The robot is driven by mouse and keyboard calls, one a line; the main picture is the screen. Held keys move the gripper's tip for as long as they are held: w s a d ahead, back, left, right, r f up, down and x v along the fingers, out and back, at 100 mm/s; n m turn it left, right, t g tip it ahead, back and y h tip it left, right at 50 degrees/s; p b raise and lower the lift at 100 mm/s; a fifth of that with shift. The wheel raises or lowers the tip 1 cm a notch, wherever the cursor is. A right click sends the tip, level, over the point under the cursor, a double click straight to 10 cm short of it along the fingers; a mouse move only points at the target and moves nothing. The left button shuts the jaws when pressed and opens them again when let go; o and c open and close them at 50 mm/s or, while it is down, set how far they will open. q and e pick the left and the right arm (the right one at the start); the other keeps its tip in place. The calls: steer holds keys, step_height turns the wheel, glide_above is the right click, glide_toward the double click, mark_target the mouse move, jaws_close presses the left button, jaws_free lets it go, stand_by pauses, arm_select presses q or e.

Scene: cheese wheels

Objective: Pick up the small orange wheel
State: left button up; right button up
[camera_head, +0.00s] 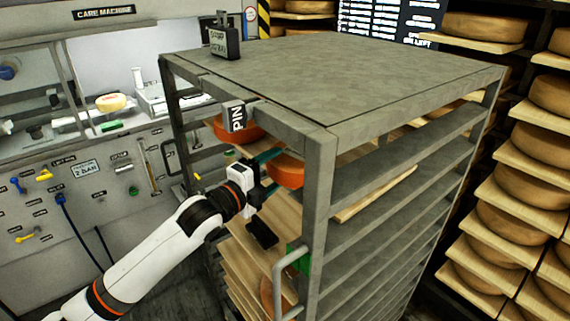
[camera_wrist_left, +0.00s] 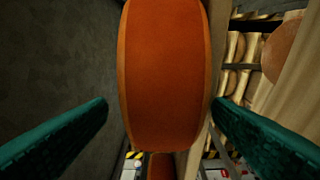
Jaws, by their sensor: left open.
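An orange cheese wheel (camera_head: 287,172) sits on a wooden board inside the grey rack, partly hidden behind the front post. My left gripper (camera_head: 273,170) reaches into the rack's side at that wheel, with its teal fingers open. In the left wrist view the wheel (camera_wrist_left: 165,70) stands large between the two spread fingers (camera_wrist_left: 162,104), with visible gaps on both sides. Another orange wheel (camera_head: 240,132) lies further back, partly hidden under the rack's top. A second orange piece also shows at the bottom of the wrist view (camera_wrist_left: 160,167). My right gripper is not in view.
The grey metal rack (camera_head: 345,75) has a post (camera_head: 320,200) close to the gripper and a side handle (camera_head: 280,275). Wooden boards (camera_head: 375,193) lie below. Shelves of pale wheels (camera_head: 505,225) stand at right. A machine panel (camera_head: 95,190) stands at left.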

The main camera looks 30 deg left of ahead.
arm_select(q)
steer(key=shift+w+a+f, duration=0.1)
steer(key=shift+a, duration=0.05)
steer(key=c, duration=1.5)
steer(key=shift+r, duration=0.2)
jaws_close()
steer(key=shift+r, duration=0.15)
